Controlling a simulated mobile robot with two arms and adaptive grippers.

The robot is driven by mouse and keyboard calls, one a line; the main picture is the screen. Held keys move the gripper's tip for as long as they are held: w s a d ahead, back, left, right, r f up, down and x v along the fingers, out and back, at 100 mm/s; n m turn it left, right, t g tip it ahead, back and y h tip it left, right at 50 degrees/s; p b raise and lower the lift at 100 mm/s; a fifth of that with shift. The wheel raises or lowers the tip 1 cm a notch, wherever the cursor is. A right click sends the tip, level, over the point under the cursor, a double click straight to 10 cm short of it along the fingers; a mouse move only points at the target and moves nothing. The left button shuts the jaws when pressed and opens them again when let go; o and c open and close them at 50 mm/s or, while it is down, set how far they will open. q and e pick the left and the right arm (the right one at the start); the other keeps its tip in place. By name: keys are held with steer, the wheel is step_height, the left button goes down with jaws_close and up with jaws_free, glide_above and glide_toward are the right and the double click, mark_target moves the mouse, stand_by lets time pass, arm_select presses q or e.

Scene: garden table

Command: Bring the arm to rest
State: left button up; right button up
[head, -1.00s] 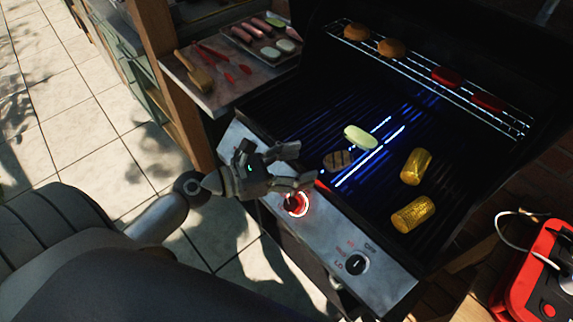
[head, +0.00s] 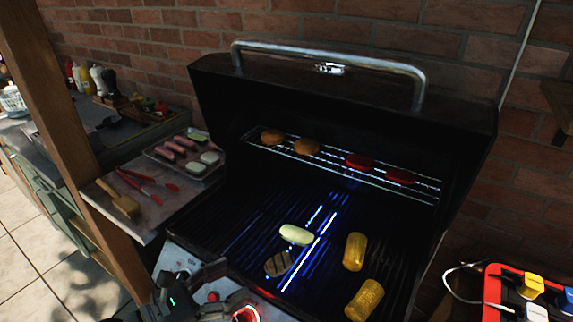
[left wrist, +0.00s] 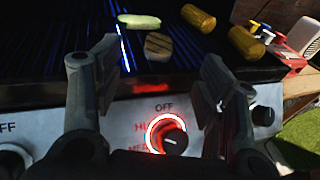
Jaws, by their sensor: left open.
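My left gripper (head: 230,286) is at the bottom of the head view, over the grill's front panel. Its jaws are open and empty. In the left wrist view its two fingers (left wrist: 160,62) stand apart on either side of a red-lit knob (left wrist: 172,141), which lies below and between them, apparently untouched. The same lit knob (head: 246,314) is partly cut off at the head view's bottom edge. The black gas grill (head: 200,235) has its lid up. My right gripper is not in view.
On the grate lie a pale slice (head: 296,235), a grill-marked patty (head: 278,264) and two corn pieces (head: 355,251). Buns and red patties sit on the upper rack (head: 333,166). A side shelf (head: 150,218) holds tongs, a brush and a food tray. A red box (head: 510,290) stands right.

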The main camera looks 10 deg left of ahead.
arm_select(q)
steer(key=s+d+f+m+g, duration=0.1)
steer(key=m, duration=0.1)
steer(key=s+d+f+m+g, duration=0.1)
steer(key=d+m, duration=0.1)
steer(key=m, duration=0.1)
steer(key=s+d+f+m, duration=0.1)
steer(key=s+f+m, duration=0.1)
steer(key=m, duration=0.1)
steer(key=shift+d+g, duration=0.4)
steer(key=s+d+f+m+g+y, duration=0.25)
steer(key=s+f+m, duration=0.2)
steer(key=m, duration=0.45)
steer(key=s+a+f+m+g+y, duration=0.4)
steer(key=s+a+f+m+y, duration=0.25)
steer(key=m, duration=0.65)
step_height(320, 180, down, 24)
steer(key=s+y, duration=0.1)
steer(key=s+a+f+g, duration=0.1)
steer(key=s+a+f, duration=0.1)
steer(key=s+f, duration=0.6)
steer(key=s+a+f+g, duration=0.1)
steer(key=s+a+f, duration=0.1)
steer(key=s+f, duration=0.6)
steer(key=shift+s+f, duration=0.3)
steer(key=shift+s, duration=0.35)
